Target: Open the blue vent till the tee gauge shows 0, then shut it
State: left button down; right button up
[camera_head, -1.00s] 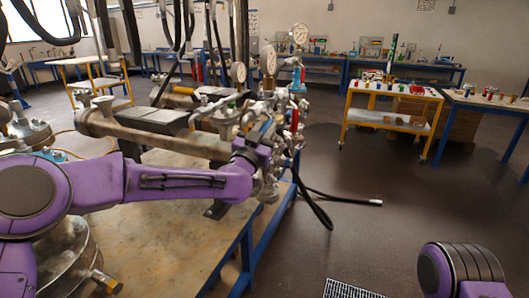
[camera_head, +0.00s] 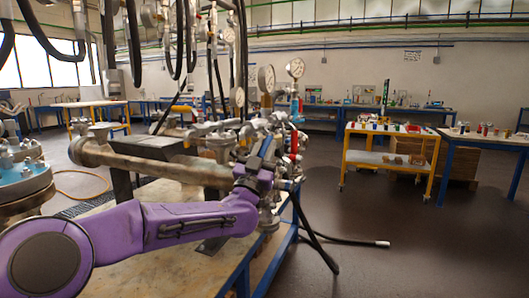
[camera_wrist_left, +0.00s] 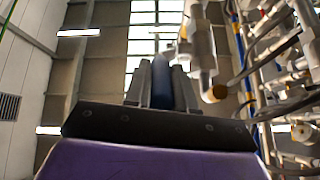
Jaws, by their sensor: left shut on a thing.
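My left gripper (camera_wrist_left: 162,82) is shut on a blue handle (camera_wrist_left: 162,92), which shows between its two fingers in the left wrist view; I take it as the blue vent. In the head view the left gripper (camera_head: 268,153) is among the crowded valves and pipes at the right end of the rig, and its fingertips are hard to make out. Three round gauges stand above the rig: one at the right (camera_head: 295,67), one in the middle (camera_head: 266,79) and one at the left (camera_head: 238,97). I cannot tell which is the tee gauge, and no needle is readable. My right gripper is out of view.
A thick flanged pipe (camera_head: 150,165) runs along the bench (camera_head: 235,255). Black hoses (camera_head: 318,250) hang from the rig to the floor. A yellow cart (camera_head: 390,160) and a blue-legged table (camera_head: 488,139) stand at the right. The floor between is clear.

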pick_arm(q)
jog(key=c, duration=0.9)
grip_release()
jog(key=shift+c, duration=0.2)
jog(key=shift+f, duration=0.1)
jog(key=shift+s+f, duration=0.3)
jog(key=shift+s, duration=0.05)
jog(key=b+v, duration=0.3)
jog(key=v, duration=0.6)
jog(key=shift+s+a, duration=0.25)
jog(key=shift+s, duration=0.05)
